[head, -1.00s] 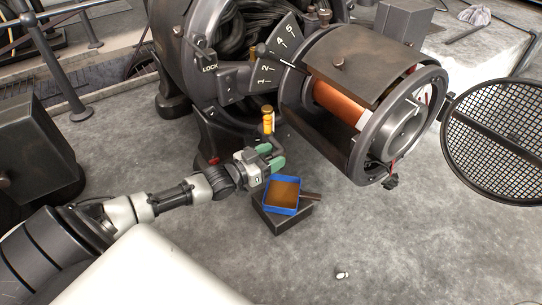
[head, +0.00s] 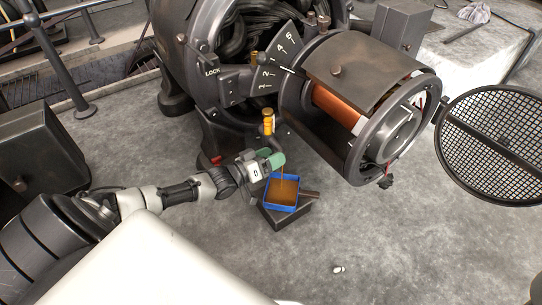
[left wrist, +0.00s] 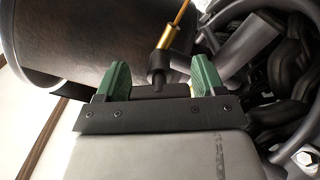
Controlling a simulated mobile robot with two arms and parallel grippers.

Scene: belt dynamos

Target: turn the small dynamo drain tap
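The small drain tap shows in the left wrist view as a brass spout (left wrist: 166,38) with a dark collar (left wrist: 157,66) and a dark crossbar handle (left wrist: 160,90). My left gripper (left wrist: 160,82) has its green fingers on the two ends of that handle, with no clear gap seen. In the head view this gripper (head: 267,158) is low in front of the dynamo and hides the tap. A thin brown stream (head: 281,174) falls into a blue-rimmed tray (head: 281,208) of brown liquid. My right gripper is not in view.
The large dynamo (head: 180,45) stands behind the gripper, its drum (head: 350,100) overhanging to the right. A brass fitting (head: 267,121) rises just behind. The tray stands on a dark block (head: 290,221). A round mesh cover (head: 495,145) is at right.

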